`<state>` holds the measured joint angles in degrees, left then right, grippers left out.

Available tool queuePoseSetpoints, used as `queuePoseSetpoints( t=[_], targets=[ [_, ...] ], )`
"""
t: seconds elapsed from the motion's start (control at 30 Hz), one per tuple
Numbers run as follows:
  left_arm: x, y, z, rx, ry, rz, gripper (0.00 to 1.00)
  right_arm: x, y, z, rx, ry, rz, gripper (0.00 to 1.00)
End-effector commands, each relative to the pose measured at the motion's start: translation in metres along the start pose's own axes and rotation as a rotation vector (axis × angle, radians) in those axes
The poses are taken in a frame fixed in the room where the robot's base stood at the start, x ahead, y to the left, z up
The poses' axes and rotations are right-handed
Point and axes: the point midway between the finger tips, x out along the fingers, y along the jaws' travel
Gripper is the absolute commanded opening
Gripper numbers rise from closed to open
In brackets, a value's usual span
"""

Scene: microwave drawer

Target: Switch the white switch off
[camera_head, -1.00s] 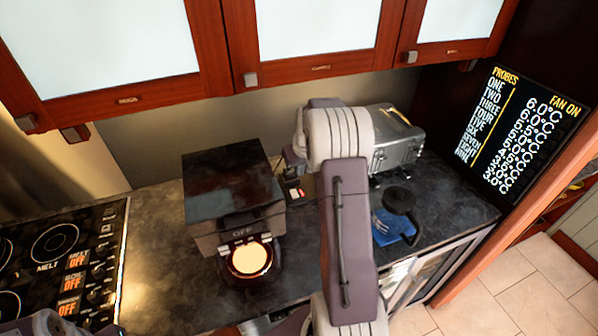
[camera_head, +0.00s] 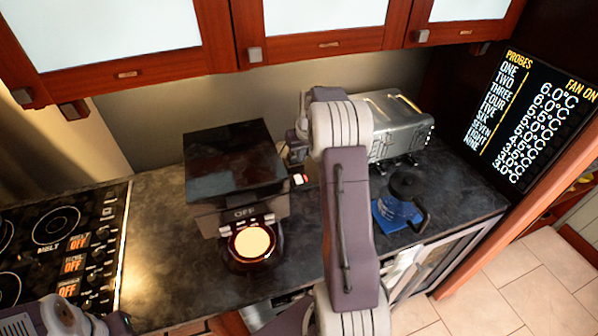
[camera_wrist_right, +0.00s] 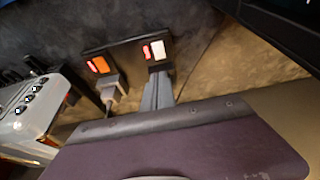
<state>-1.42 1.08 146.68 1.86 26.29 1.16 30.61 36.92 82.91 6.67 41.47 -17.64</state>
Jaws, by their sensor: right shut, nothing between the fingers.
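The white switch (camera_wrist_right: 159,50) sits on the right of a dark socket plate (camera_wrist_right: 126,54) in the right wrist view, with a small red mark on its left. An orange switch (camera_wrist_right: 99,65) is on the plate's left. My right gripper (camera_wrist_right: 158,78) is shut and empty, its tips just below the white switch. I cannot tell whether they touch it. In the head view, the white switch (camera_head: 300,180) shows between the coffee machine and my right arm, and my right gripper (camera_head: 291,150) is close to it, partly hidden. Part of my left arm shows at lower left; its gripper is not in view.
A coffee machine (camera_head: 234,170) stands left of the switches. A silver toaster (camera_head: 390,125) and blue kettle (camera_head: 400,208) are to the right of my arm. A grey plug (camera_wrist_right: 108,90) with a cable is beside my gripper. A hob (camera_head: 65,245) is at the left.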

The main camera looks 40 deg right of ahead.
Motion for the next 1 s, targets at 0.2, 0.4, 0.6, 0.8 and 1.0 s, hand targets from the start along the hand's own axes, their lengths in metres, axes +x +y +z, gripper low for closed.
queuePoseSetpoints(
  t=[0.2,0.4,0.6,0.8,1.0],
  targets=[
    [-0.012,0.0,-0.001,0.0,0.0,0.0,0.0,0.048,-0.001,0.0,-0.001,-0.003,-0.001,0.0],
    [-0.021,0.0,-0.002,0.0,0.0,0.0,0.0,0.084,-0.001,0.004,0.0,-0.003,-0.001,0.0],
    [-0.025,0.001,-0.003,0.0,0.0,0.0,0.0,0.102,0.0,0.008,-0.001,0.0,0.0,0.0],
    [-0.025,0.001,-0.003,0.0,0.0,0.0,0.0,0.106,0.0,0.009,-0.001,0.001,0.0,0.0],
    [-0.021,0.0,-0.002,0.0,0.0,0.0,0.0,0.108,0.0,0.009,-0.001,0.001,0.0,0.0]
  ],
)
